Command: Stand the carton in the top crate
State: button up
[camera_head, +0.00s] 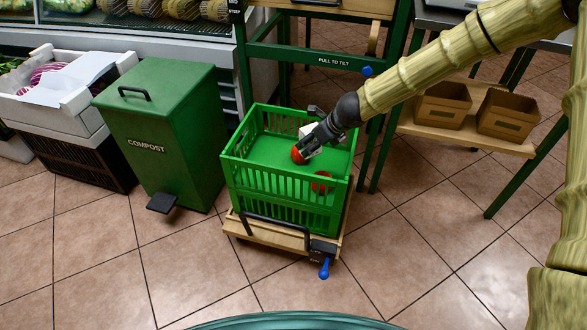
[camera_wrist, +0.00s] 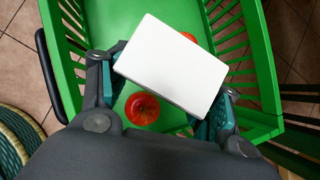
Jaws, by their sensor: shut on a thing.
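The green crate (camera_head: 236,170) stands on a low wooden trolley in the middle of the head view. Its green rim (camera_wrist: 55,55) also frames the wrist view. My gripper (camera_head: 309,146) reaches into the crate from the upper right, shut on a white carton (camera_head: 309,130). In the wrist view the carton (camera_wrist: 172,65) sits slantwise between the two fingers, its broad plain face towards the camera. I cannot tell whether it touches the crate floor. A red apple (camera_wrist: 142,109) lies below the carton. A second apple (camera_wrist: 189,37) is partly hidden behind it.
The trolley (camera_head: 265,234) has a black handle and a blue lever (camera_head: 324,268). A green compost bin (camera_head: 165,130) stands left of the crate. A green frame rises behind it. Brown boxes (camera_head: 442,105) sit on a shelf at right. The tiled floor in front is clear.

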jog(key=shift+w+a+f+b, duration=0.1)
jog(key=shift+w+f+b, duration=0.1)
jog(key=shift+f+b, duration=0.4)
jog(key=shift+w+f+b, duration=0.2)
jog(key=shift+f+b, duration=0.15)
jog(key=shift+f, duration=0.4)
jog(key=shift+f+b, duration=2.75)
jog(key=shift+f, duration=2.1)
jog(key=shift+f, duration=0.15)
jog(key=o, duration=1.2)
jog(key=shift+r, duration=0.2)
jog(key=p+v, duration=0.4)
jog(key=v, duration=0.7)
jog(key=shift+r+p, duration=0.1)
jog(key=shift+p, duration=0.3)
jog(key=shift+s+r, duration=0.25)
